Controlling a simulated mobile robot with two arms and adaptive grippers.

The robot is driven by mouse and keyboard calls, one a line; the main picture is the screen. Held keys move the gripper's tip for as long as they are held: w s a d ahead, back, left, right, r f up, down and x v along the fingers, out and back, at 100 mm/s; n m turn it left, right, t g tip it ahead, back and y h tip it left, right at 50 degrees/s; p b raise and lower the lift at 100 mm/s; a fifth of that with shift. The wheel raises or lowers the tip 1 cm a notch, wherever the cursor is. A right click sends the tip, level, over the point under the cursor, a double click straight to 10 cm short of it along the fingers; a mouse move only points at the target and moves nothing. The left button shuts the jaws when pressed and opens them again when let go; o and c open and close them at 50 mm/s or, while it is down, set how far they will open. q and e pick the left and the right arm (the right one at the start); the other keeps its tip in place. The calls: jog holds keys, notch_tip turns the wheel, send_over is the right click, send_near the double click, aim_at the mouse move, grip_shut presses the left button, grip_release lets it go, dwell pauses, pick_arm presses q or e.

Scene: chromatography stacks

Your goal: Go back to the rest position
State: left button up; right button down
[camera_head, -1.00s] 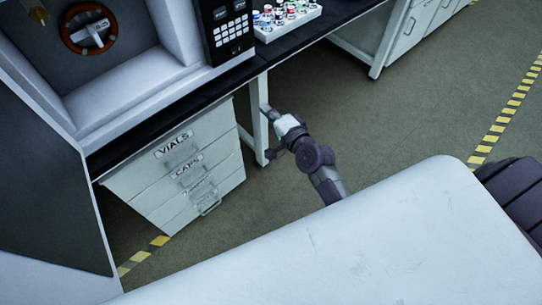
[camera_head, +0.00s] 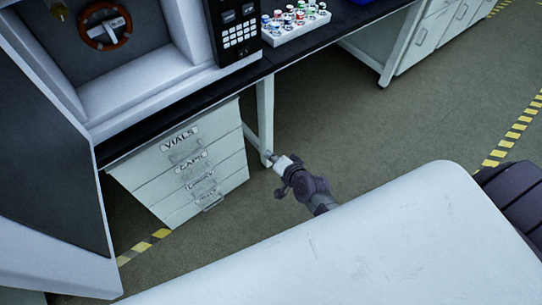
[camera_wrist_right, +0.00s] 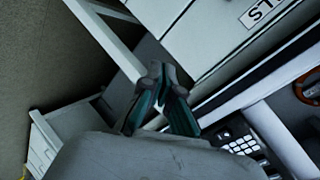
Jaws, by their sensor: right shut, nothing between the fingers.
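My right gripper (camera_head: 270,156) shows in the head view in front of the bench leg, to the right of the drawer cabinet. It is shut and empty. In the right wrist view its two dark fingers (camera_wrist_right: 160,70) meet at the tips with nothing between them. My right arm reaches in over the edge of my white body, and its lower part is hidden behind that edge. My left gripper is in neither view.
A white drawer cabinet (camera_head: 155,181) labelled VIALS and CAPS stands under the black bench top (camera_head: 190,112). An instrument with a keypad (camera_head: 240,35) and a white rack (camera_head: 299,30) of capped vials stand on the bench. The floor (camera_head: 380,125) to the right is clear.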

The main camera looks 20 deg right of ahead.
dwell(0.5)
jog(key=s+f+n+g+h+p, duration=0.15)
jog(key=s+f+n+g, duration=0.5)
jog(key=s+f, duration=1.25)
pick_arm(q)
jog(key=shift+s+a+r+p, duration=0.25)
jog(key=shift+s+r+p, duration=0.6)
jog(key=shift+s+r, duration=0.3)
pick_arm(e)
jog(key=s+d+f+n+g, duration=0.1)
jog(key=s+f+n+g, duration=0.1)
jog(key=s, duration=0.9)
jog(key=s+d+f+n+g, duration=0.2)
jog(key=s+f+n, duration=0.3)
jog(key=s, duration=0.6)
jog(key=shift+s+f+g+h, duration=0.35)
jog(key=shift+s+f, duration=0.05)
jog(key=shift+f, duration=0.5)
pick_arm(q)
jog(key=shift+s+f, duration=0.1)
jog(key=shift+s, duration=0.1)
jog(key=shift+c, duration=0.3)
